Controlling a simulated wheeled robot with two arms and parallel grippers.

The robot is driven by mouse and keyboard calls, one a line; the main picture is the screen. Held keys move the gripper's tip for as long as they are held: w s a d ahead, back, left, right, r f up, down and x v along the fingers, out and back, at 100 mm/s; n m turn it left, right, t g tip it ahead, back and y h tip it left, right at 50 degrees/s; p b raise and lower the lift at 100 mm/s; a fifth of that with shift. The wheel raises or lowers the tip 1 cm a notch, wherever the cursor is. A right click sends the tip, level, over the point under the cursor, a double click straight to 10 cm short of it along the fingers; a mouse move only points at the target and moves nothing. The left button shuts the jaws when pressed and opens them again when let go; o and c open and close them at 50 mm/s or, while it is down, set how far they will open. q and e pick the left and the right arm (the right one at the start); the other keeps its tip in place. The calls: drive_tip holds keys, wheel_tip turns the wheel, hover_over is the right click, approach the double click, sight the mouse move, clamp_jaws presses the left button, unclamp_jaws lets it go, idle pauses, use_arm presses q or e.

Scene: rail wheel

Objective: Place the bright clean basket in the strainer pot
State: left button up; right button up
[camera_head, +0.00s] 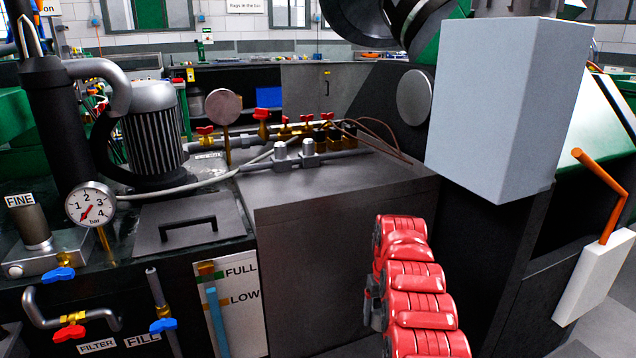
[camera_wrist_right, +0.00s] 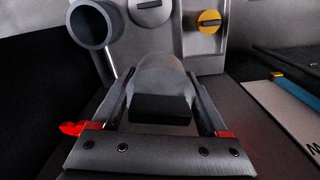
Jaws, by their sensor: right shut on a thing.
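My right gripper (camera_wrist_right: 160,82) fills the lower middle of the right wrist view. Its two dark fingers stand either side of a smooth grey rounded piece (camera_wrist_right: 160,68), and the jaws are shut on it. A dark block (camera_wrist_right: 160,108) shows between the fingers below it. I cannot tell if the grey piece is the bright clean basket. In the head view, my red jointed right arm (camera_head: 415,290) rises at the lower middle; its jaws cannot be made out there. No strainer pot can be identified for certain. A housing labelled FINE (camera_head: 32,228) stands at the left. My left gripper is not in view.
A pressure gauge (camera_head: 90,204), finned motor (camera_head: 152,130) and valves stand on the dark bench. A large pale box (camera_head: 490,110) hangs at the right. The wrist view shows a grey open cylinder (camera_wrist_right: 93,25) and a yellow knob (camera_wrist_right: 209,20) ahead.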

drive_tip(key=s+d+r+m+p, duration=0.1)
drive_tip(key=s+r+p, duration=0.2)
drive_tip(key=r+p, duration=2.7)
wheel_tip(320, 180, up, 8)
drive_tip(key=shift+d+r+m, duration=0.15)
drive_tip(key=shift+m, duration=0.25)
drive_tip(key=shift+s, duration=0.1)
drive_tip(key=shift+d, duration=0.1)
